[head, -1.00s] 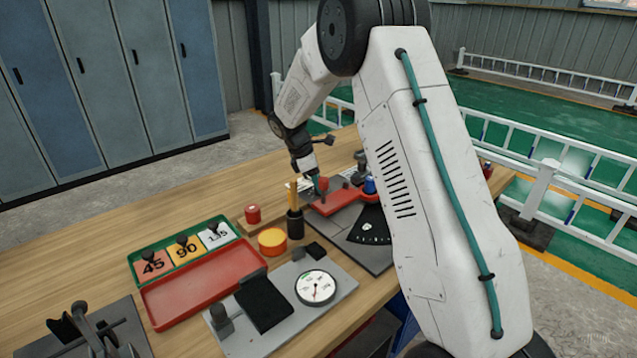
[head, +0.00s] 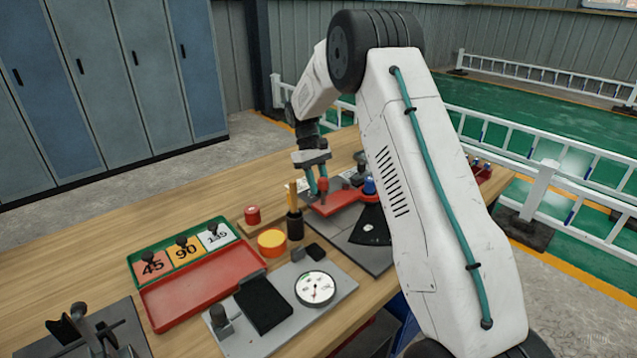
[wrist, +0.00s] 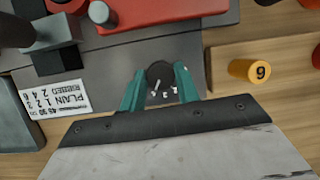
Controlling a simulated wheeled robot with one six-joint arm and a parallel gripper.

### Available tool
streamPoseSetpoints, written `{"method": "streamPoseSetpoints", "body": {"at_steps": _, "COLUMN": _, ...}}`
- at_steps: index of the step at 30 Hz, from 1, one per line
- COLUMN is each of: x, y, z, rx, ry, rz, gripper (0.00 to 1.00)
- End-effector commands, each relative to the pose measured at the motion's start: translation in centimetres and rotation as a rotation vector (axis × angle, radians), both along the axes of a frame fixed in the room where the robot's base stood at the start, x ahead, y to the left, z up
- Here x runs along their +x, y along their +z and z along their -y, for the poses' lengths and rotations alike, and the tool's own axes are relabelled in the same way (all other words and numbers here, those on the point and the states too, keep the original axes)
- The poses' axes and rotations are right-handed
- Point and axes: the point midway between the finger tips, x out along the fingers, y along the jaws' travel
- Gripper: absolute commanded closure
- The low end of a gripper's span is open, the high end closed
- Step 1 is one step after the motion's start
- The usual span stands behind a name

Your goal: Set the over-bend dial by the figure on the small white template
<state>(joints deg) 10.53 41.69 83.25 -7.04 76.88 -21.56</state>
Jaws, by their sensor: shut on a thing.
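The over-bend dial (wrist: 159,71) is a small dark disc with white marks, seen in the wrist view. My gripper (wrist: 160,84) is shut on it, with one teal finger on each side. In the head view my gripper (head: 318,188) is low over the bench; the dial cannot be made out there. A small white plate marked 135 (head: 216,236) lies in the green-rimmed tray beside plates marked 90 (head: 185,248) and 45 (head: 153,264). A white card (wrist: 55,98) left of the dial reads PLAIN and RIBBED with rows of small figures.
A red part (wrist: 150,12) lies beyond the dial. Nearer in the head view are a red tray (head: 205,285), an orange-topped round tin (head: 272,241) and a plate with a round white gauge (head: 316,288).

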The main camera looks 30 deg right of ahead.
Motion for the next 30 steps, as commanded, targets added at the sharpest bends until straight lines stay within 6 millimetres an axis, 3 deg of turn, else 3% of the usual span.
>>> {"method": "streamPoseSetpoints", "body": {"at_steps": 30, "x": -0.06, "y": 0.14, "z": 0.53, "rx": 0.002, "ry": -0.897, "rz": 0.007, "gripper": 0.91}}
